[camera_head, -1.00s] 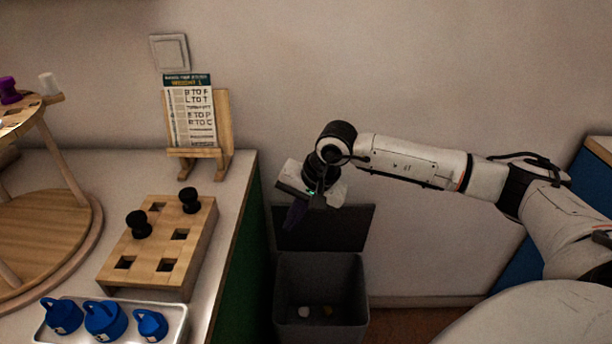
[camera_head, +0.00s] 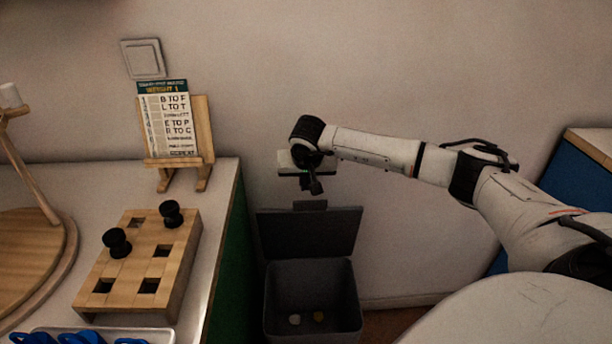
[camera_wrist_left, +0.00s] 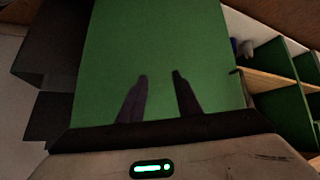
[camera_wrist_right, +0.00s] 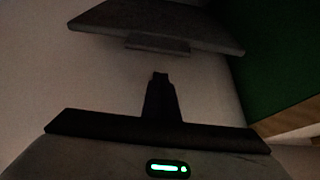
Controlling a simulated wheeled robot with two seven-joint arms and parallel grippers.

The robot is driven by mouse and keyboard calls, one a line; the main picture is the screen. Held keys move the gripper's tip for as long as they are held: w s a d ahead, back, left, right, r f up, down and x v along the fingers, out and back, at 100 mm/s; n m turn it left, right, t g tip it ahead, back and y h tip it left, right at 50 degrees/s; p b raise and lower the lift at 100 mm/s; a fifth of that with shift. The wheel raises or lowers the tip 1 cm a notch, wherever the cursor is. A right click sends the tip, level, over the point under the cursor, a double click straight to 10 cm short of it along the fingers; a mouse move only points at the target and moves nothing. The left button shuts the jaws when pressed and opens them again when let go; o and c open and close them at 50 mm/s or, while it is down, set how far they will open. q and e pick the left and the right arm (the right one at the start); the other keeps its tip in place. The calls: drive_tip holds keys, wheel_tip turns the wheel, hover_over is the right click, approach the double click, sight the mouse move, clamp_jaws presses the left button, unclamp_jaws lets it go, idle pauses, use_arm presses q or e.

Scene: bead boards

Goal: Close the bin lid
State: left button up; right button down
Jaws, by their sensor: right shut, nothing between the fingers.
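The dark grey bin (camera_head: 312,300) stands on the floor beside the green cabinet side, its top open. Its lid (camera_head: 310,235) stands up at the back, tilted toward the wall, with a small tab (camera_head: 310,205) on its upper edge. My right gripper (camera_head: 317,190) is shut and empty just above the tab, apparently apart from it. In the right wrist view the lid (camera_wrist_right: 160,22) and its tab lie beyond the shut fingers (camera_wrist_right: 160,75). My left gripper (camera_wrist_left: 159,77) shows only in its wrist view, open and empty, facing a green panel.
The white counter (camera_head: 222,215) on the left holds a wooden block (camera_head: 130,262) with black knobs, a card on a stand (camera_head: 203,140) and a tray of blue pieces. Small items (camera_head: 319,317) lie inside the bin. The wall is close behind the lid.

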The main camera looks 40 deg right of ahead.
drive_tip(key=shift+s+a+f, duration=0.1)
drive_tip(key=shift+s+a, duration=0.95)
drive_tip(key=shift+s, duration=0.25)
